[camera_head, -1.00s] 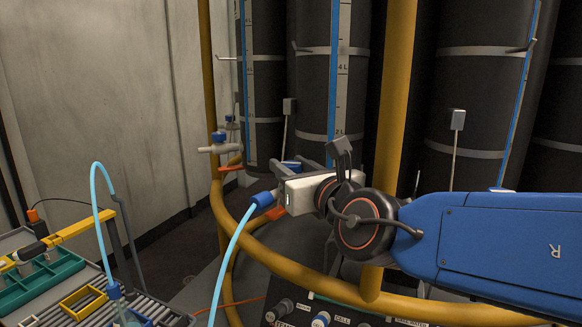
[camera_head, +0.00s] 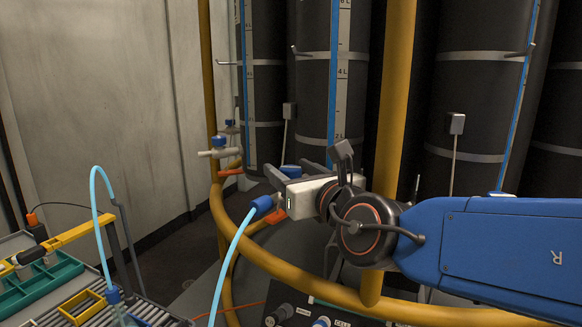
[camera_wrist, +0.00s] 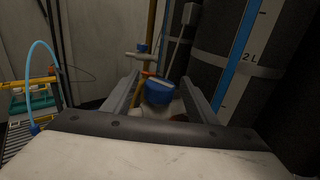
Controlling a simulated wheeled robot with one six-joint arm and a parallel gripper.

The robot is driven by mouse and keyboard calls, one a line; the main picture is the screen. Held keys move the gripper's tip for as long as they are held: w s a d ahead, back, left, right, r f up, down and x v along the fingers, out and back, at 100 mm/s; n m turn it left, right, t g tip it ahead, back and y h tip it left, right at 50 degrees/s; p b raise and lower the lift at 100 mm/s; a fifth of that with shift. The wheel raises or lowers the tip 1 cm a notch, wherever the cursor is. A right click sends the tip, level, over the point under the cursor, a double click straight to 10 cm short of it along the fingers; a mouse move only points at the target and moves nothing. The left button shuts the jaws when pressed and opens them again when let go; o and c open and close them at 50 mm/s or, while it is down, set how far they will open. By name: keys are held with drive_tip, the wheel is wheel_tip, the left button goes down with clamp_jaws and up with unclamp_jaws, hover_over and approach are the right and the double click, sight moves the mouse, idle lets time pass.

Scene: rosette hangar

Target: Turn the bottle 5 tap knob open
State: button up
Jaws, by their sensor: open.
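A blue tap knob (camera_wrist: 159,93) with a pale stripe on top lies between the two grey fingers of my gripper (camera_wrist: 160,80) in the wrist view. The fingers stand apart on both sides of it, with gaps showing. In the head view only the blue top of this knob (camera_head: 290,171) shows behind my gripper (camera_head: 288,169). The tap's body is largely hidden. No bottle number is readable, so I cannot confirm that it belongs to bottle 5. An orange-red piece (camera_head: 274,217) shows below my gripper.
Another blue-knobbed tap (camera_head: 219,141) stands to the left on yellow piping, with one more behind it. A yellow upright pipe (camera_head: 393,100) rises close to my arm. Dark tall bottles (camera_head: 470,100) stand behind. A roller bench with trays (camera_head: 45,285) is at lower left.

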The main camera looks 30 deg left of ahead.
sight(291, 168)
wheel_tip(291, 168, up, 10)
idle(0.6)
